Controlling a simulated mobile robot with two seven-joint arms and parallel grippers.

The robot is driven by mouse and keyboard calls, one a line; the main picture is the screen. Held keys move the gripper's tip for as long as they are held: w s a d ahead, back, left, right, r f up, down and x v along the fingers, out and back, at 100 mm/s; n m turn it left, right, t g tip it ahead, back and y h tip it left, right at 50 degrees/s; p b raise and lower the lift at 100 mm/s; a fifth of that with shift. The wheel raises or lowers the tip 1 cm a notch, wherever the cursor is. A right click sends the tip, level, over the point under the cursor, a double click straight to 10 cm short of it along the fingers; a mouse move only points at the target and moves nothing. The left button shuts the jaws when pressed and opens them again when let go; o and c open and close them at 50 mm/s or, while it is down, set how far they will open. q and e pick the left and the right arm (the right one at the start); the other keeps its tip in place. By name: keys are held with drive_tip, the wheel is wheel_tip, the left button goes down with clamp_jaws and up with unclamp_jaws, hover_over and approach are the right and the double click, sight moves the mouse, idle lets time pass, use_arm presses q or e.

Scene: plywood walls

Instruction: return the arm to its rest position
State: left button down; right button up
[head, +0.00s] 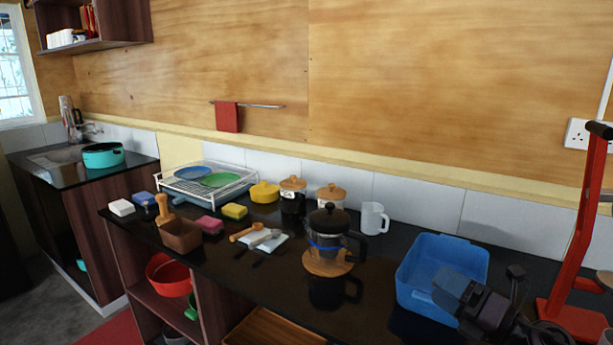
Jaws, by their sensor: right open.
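My right gripper (482,283) is at the lower right, dark grey, with its fingers apart and nothing seen between them. It is over the front right part of the blue tub (433,241) and hides some of it. I cannot tell whether it touches the tub. The rest of my right arm runs off the lower right edge. My left gripper is not in view.
A red upright stand (586,225) rises close right of the gripper. A white jug (374,219) stands behind. The dark counter (385,285) is bare between board and tub.

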drive_tip(key=s+d+f+m+h, duration=0.5)
drive_tip(key=m+h, duration=0.4)
drive_tip(key=m, duration=0.4)
drive_tip(key=s+d+f+m+h, duration=0.3)
drive_tip(key=s+f+m+h, duration=0.35)
drive_tip(key=m, duration=0.65)
drive_tip(key=s+a+f+m+g, duration=0.2)
drive_tip(key=s+f+m+g, duration=0.25)
drive_tip(key=s, duration=0.45)
drive_tip(key=s+a+f+m+g, duration=0.3)
drive_tip(key=s+f+g, duration=0.25)
drive_tip(key=s, duration=0.45)
drive_tip(key=w+f+t+y, duration=0.1)
drive_tip(key=w+f+t, duration=0.6)
drive_tip(key=f, duration=0.3)
drive_tip(key=shift+w+n, duration=0.35)
drive_tip(key=shift+w, duration=0.1)
